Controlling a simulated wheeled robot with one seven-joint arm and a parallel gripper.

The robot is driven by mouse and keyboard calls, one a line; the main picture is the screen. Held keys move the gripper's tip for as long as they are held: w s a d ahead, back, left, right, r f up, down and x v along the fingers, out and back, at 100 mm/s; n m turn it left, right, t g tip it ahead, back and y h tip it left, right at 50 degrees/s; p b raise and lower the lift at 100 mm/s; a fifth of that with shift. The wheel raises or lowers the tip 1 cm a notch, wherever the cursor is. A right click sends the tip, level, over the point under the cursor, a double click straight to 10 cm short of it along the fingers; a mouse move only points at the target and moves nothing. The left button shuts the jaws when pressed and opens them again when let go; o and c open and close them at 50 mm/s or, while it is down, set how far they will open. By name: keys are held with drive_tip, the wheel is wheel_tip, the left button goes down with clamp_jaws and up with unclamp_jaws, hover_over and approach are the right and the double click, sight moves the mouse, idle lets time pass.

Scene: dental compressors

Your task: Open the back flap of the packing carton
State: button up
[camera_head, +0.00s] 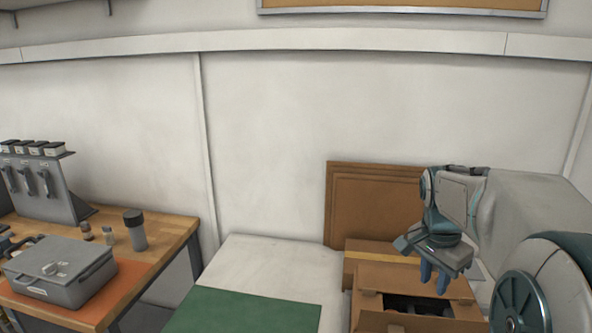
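The brown packing carton (367,303) stands at the lower right, cut off by the bottom edge of the picture. A dark opening shows in its top, with something pale inside that I cannot make out. A brown cardboard panel (385,277) lies along the far side of the opening; I cannot tell for sure whether it is the back flap. A front cardboard strip (395,322) shows at the near side. My gripper (434,279) points down over the far right part of the carton. Its blue fingertips look slightly apart, with nothing visible between them. Whether they touch the carton is unclear.
Flat brown cardboard sheets (375,205) lean on the wall behind the carton. A yellow-striped cardboard surface (372,248) lies before them. Left of the carton is a pale tabletop (265,255) with a green mat (245,312). A wooden bench (170,232) at left holds a grey case (62,272).

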drive_tip(key=s+a+f+n+t, duration=0.1)
drive_tip(key=s+a+f+n, duration=0.1)
drive_tip(key=s+a+n, duration=0.4)
drive_tip(key=s+a+f+n+t+y, duration=0.1)
drive_tip(key=s+a+f+n, duration=0.1)
drive_tip(key=s+a+n, duration=0.5)
drive_tip(key=shift+s+a+f+t+y, duration=0.35)
drive_tip(key=shift+s+a, duration=0.2)
drive_tip(key=shift+s, duration=0.4)
